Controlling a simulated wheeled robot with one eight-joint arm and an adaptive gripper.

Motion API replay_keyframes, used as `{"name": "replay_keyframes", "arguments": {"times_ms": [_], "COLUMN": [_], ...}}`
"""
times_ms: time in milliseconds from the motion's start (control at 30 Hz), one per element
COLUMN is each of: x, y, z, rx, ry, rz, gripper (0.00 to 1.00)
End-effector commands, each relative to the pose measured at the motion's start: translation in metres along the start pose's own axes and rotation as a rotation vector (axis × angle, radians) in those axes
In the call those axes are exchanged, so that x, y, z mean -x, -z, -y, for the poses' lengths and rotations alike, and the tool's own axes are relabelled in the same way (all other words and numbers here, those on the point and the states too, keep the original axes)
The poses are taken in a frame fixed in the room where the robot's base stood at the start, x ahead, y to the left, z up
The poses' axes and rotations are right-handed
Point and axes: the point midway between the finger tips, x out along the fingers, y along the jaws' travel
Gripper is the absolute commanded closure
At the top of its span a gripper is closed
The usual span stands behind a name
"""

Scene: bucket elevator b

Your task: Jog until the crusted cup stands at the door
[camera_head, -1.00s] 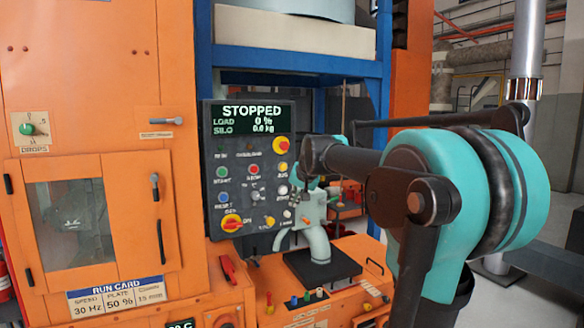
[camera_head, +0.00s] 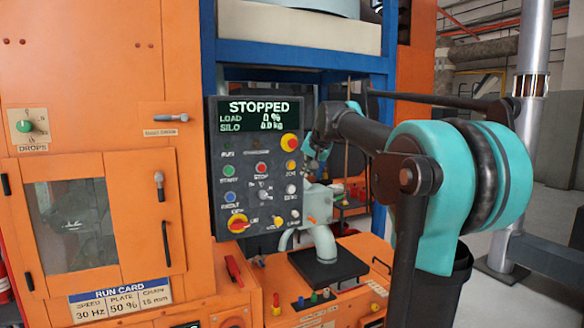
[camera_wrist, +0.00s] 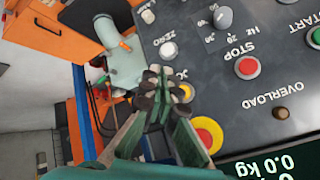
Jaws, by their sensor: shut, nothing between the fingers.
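The control panel (camera_head: 246,188) reads STOPPED, load 0 % and silo 0.0 kg. Its yellow jog button (camera_head: 291,168) is near the right edge, below the yellow-and-red emergency stop (camera_head: 290,143). My gripper (camera_wrist: 160,84) is shut and empty, with its fingertips right beside the jog button (camera_wrist: 187,91) in the wrist view; I cannot tell whether they touch. In the head view the gripper is partly hidden by my arm, at the panel's right edge. The windowed door (camera_head: 72,222) on the orange casing is closed. A grey shape shows dimly behind its glass; I cannot make out a crusted cup.
A pale green spout (camera_head: 322,240) stands on a black plate just right of and below the panel. A green drops knob (camera_head: 25,126) and a run card (camera_head: 119,297) are on the left casing. A blue frame post (camera_head: 209,70) rises behind the panel.

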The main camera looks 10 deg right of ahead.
Motion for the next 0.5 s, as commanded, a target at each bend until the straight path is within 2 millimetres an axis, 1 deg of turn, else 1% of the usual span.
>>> {"name": "replay_keyframes", "arguments": {"times_ms": [300,500], "x": [-0.029,-0.045], "y": [0.021,0.032], "z": [0.021,0.033], "rx": [0.000,0.001], "ry": [0.001,0.000], "rz": [0.000,0.000], "gripper": [1.00,1.00]}}
